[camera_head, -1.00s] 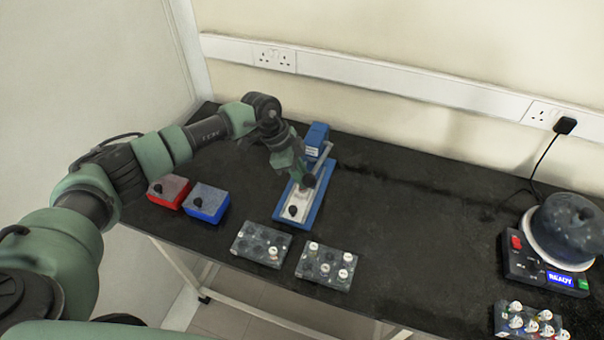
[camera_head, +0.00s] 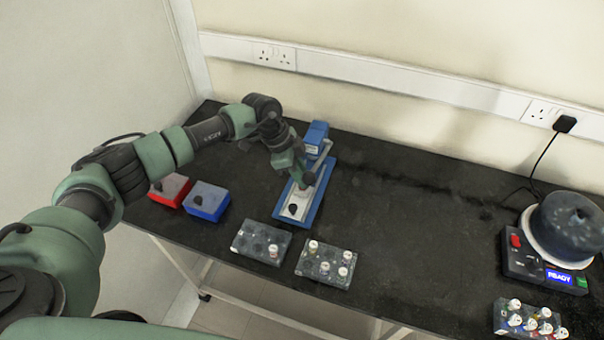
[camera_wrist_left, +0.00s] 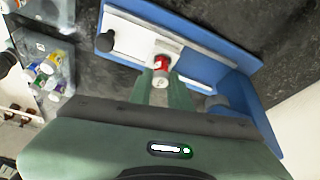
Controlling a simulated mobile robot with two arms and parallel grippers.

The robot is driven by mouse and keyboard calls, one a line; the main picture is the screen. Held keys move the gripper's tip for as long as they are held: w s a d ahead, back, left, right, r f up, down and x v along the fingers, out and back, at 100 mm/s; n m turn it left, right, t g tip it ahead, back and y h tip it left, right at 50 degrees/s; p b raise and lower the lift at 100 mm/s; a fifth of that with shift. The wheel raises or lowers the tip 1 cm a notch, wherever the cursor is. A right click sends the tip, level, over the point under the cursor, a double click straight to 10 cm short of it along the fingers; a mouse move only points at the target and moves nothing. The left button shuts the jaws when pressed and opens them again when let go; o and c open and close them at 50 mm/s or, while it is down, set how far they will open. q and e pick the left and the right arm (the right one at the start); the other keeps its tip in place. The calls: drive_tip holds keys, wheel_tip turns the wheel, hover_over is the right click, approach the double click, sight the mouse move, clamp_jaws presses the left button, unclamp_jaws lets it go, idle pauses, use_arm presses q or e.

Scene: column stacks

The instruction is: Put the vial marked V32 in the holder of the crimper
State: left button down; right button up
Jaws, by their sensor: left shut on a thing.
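The crimper is a blue base (camera_head: 313,213) with a pale plate, a black knob (camera_head: 293,208) at its front end and a lever at the back. My left gripper (camera_head: 306,182) is over the back part of the plate. In the left wrist view, my left gripper (camera_wrist_left: 160,82) is shut on a small vial (camera_wrist_left: 161,65) with red and white at its top. Its marking cannot be read. The vial is over the pale plate of the crimper (camera_wrist_left: 195,20); the fingers hide its lower part and the holder, so I cannot tell whether it is seated. My right gripper is not in view.
Two dark racks (camera_head: 246,250) (camera_head: 312,274) with vials stand in front of the crimper. A red box (camera_head: 158,196) and a blue box (camera_head: 222,211) stand left. A round machine (camera_head: 572,228) with a READY display and another vial rack (camera_head: 507,329) are right. The bench middle is clear.

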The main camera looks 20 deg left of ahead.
use_arm(q)
drive_tip(key=shift+f, duration=0.3)
idle(0.4)
drive_tip(key=shift+f, duration=0.25)
drive_tip(key=c, duration=0.9)
unclamp_jaws()
drive_tip(key=shift+r, duration=0.15)
drive_tip(key=shift+r+p, duration=2.9)
drive_tip(key=shift+p, duration=0.3)
